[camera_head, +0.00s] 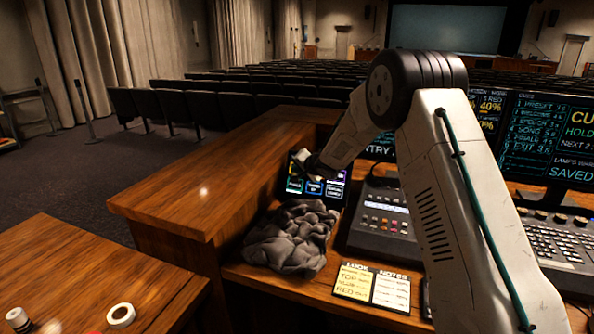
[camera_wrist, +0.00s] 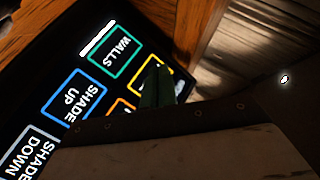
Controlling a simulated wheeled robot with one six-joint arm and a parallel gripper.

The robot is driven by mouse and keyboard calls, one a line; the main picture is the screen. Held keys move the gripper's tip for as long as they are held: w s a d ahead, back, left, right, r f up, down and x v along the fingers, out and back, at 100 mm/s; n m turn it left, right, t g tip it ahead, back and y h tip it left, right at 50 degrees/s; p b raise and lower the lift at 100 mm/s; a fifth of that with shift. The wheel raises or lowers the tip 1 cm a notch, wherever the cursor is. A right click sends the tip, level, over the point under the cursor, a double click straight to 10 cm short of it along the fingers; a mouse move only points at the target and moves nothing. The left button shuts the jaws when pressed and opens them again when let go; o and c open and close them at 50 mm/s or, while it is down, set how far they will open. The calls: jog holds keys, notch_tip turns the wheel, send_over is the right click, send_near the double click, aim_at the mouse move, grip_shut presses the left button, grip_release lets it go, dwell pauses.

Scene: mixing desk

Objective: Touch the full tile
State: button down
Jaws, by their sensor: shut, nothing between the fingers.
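A dark touch panel (camera_head: 337,178) with outlined tiles stands at the left end of the desk. In the wrist view it shows a green WALLS tile (camera_wrist: 114,51), a blue SHADE UP tile (camera_wrist: 76,94) and a grey SHADE DOWN tile (camera_wrist: 30,148). A yellow-outlined tile (camera_wrist: 157,66) and an orange one (camera_wrist: 123,104) are partly hidden, their labels unreadable. I cannot make out a tile labelled full. My gripper (camera_head: 304,160) is shut and empty at the panel's upper part; its tip (camera_wrist: 156,74) overlaps the yellow tile. I cannot tell whether it touches.
A crumpled grey cloth (camera_head: 290,238) lies just below the panel. A mixing console (camera_head: 385,222) is to the right, with a notes card (camera_head: 372,287) in front. A raised wooden ledge (camera_head: 215,185) borders the left. Screens (camera_head: 548,138) stand behind the desk.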

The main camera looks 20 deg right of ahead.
jog(key=shift+w+d+f, duration=0.1)
jog(key=shift+w+d, duration=0.05)
jog(key=shift+w+d+f, duration=0.15)
jog(key=shift+w, duration=0.05)
dwell(0.6)
jog(key=shift+s, duration=0.1)
dwell(0.4)
jog(key=shift+s+a+r, duration=0.35)
jog(key=shift+s, duration=0.05)
jog(key=shift+s+a, duration=0.1)
jog(key=shift+s+a+r, duration=0.6)
jog(key=shift+s, duration=0.25)
jog(key=shift+s+a+r, duration=0.55)
jog(key=shift+s+a, duration=0.05)
jog(key=shift+s, duration=0.25)
